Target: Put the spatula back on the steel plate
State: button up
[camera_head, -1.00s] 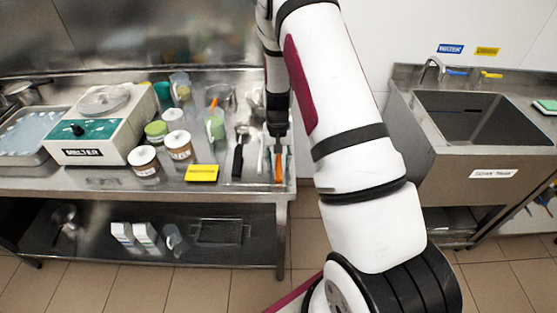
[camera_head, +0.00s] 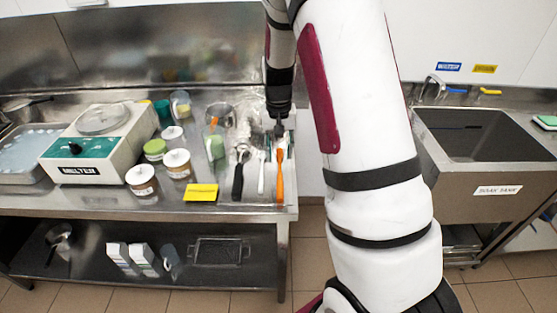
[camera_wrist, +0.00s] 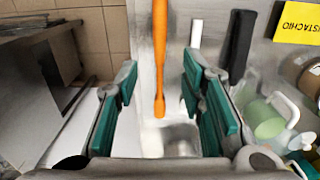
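An orange spatula (camera_head: 280,178) lies at the right end of the steel bench, its handle pointing toward the front edge. In the wrist view the orange spatula (camera_wrist: 160,45) runs between my fingers, with clear gaps on both sides. My gripper (camera_head: 279,145) is above the far part of it, open and empty; its green-padded fingers also show in the wrist view (camera_wrist: 162,110). A flat steel surface (camera_wrist: 178,50) shows beneath the spatula; I cannot tell the plate's edges from the bench. My gripper partly hides the spatula's far end in the head view.
A white tool (camera_head: 262,175) and a black-handled scoop (camera_head: 239,175) lie just left of the spatula. A yellow label (camera_head: 201,192), jars (camera_head: 142,180) and a melter (camera_head: 100,145) stand further left. A sink (camera_head: 480,135) is at right, across a floor gap.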

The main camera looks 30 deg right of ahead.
jog(key=s+a+r+n+t, duration=0.15)
jog(key=s+a+r, duration=0.3)
jog(key=r, duration=0.45)
jog(key=s+a+r+n+t, duration=0.1)
jog(key=s+a+r+n, duration=0.15)
jog(key=a+r, duration=0.4)
jog(key=s+a+r+n+t, duration=0.1)
jog(key=s+r, duration=0.3)
jog(key=s, duration=0.4)
jog(key=s+a+r+n+t, duration=0.1)
jog(key=s+a+r, duration=0.3)
jog(key=s, duration=0.4)
jog(key=shift+a+r+n+t, duration=0.4)
jog(key=shift+r+t, duration=0.1)
jog(key=shift+t, duration=0.15)
